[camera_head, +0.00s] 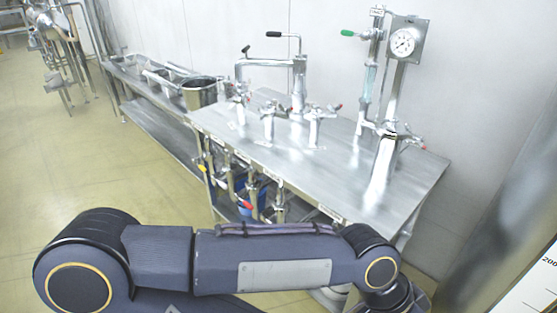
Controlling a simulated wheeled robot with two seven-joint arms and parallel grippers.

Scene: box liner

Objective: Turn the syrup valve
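A steel table (265,155) carries pipework with several valves; no label I can read tells which is the syrup valve. A green lever (347,33) sits on the upright pipe beside a round gauge (403,42). A black lever (273,34) tops the tall central pipe. Red-tipped taps stand on the table, one at the right (413,140) and one nearer the middle (318,117). Below the table front, a yellow handle (201,168) and a red handle (246,204) show on pipes. My dark arm crosses the bottom from the left; neither gripper shows.
A lower steel bench with a dark pot (200,92) adjoins the table at the left. A pale wall stands close behind. A pale panel marked "200" (535,285) is at the lower right edge. The floor (60,160) at the left is open.

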